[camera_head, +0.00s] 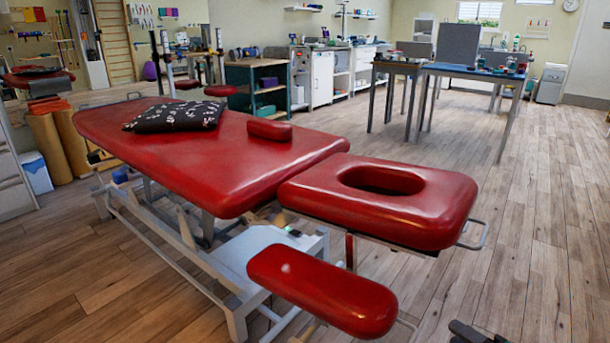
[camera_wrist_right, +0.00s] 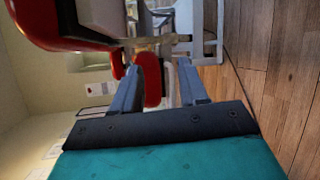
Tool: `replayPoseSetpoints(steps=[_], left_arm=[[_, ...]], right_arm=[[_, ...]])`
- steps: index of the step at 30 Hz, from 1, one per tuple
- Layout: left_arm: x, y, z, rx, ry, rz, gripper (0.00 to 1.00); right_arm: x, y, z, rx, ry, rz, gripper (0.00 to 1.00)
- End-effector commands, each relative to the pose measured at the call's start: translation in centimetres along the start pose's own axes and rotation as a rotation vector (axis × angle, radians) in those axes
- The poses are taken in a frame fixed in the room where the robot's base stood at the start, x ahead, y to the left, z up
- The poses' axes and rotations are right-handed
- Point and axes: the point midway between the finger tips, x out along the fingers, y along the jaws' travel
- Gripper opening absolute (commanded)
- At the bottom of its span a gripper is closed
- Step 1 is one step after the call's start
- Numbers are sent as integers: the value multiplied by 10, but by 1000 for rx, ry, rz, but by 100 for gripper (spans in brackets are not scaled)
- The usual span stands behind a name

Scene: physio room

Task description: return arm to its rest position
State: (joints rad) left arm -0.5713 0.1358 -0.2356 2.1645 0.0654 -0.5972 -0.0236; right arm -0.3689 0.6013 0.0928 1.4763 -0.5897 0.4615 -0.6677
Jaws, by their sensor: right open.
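My right gripper (camera_head: 472,334) shows as a dark tip at the bottom edge of the head view, right of the red armrest pad (camera_head: 322,288) and apart from it. In the right wrist view, my right gripper's two fingers (camera_wrist_right: 160,78) are spread, with nothing held between them. The view there is turned sideways. A red pad (camera_wrist_right: 153,88) shows beyond the fingers, at a distance. My left gripper is not in view.
A red treatment table (camera_head: 200,150) fills the left and middle, its headrest (camera_head: 440,205) having a face hole. A dark patterned pillow (camera_head: 176,115) lies on it. Wooden floor (camera_head: 530,260) is clear at the right.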

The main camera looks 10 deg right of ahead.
Motion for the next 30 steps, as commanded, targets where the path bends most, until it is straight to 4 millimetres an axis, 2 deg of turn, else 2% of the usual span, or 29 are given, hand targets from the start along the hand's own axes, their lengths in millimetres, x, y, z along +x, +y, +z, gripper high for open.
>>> replayPoseSetpoints(steps=[5,9,15,20,30], left_arm=[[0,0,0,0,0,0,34],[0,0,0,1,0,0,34],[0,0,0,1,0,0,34],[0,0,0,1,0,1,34],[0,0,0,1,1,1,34]], right_arm=[[8,18,-34,349,-89,-37,43],[6,26,-76,697,-153,-122,43],[-13,29,-142,1105,-215,-301,43],[-36,33,-194,1357,-253,-473,43],[-16,55,-240,1649,-267,-394,43]])
